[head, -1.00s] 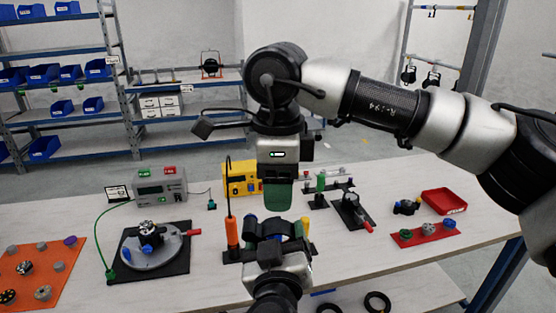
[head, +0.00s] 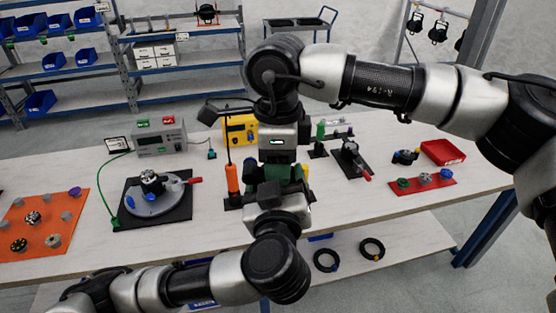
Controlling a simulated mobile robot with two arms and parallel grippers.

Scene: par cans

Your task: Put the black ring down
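My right gripper (head: 280,172) points down over the near middle of the table, its green fingertips partly covered. My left gripper (head: 270,190) points up from below, right in front of it. The two overlap, so I cannot tell whether they touch. The finger gaps are hidden, and I cannot tell whether either holds a ring. Two black rings lie on the lower shelf: a left ring (head: 326,260) with a blue mark and a right ring (head: 372,249) with a yellow mark. Both are apart from my grippers.
The table (head: 340,205) carries an orange-handled tool (head: 232,180), a round grey fixture (head: 157,203), an orange mat (head: 35,235) with several parts, a grey device (head: 157,138) and a red tray (head: 443,152). The lower shelf (head: 410,245) has bare room right of the rings.

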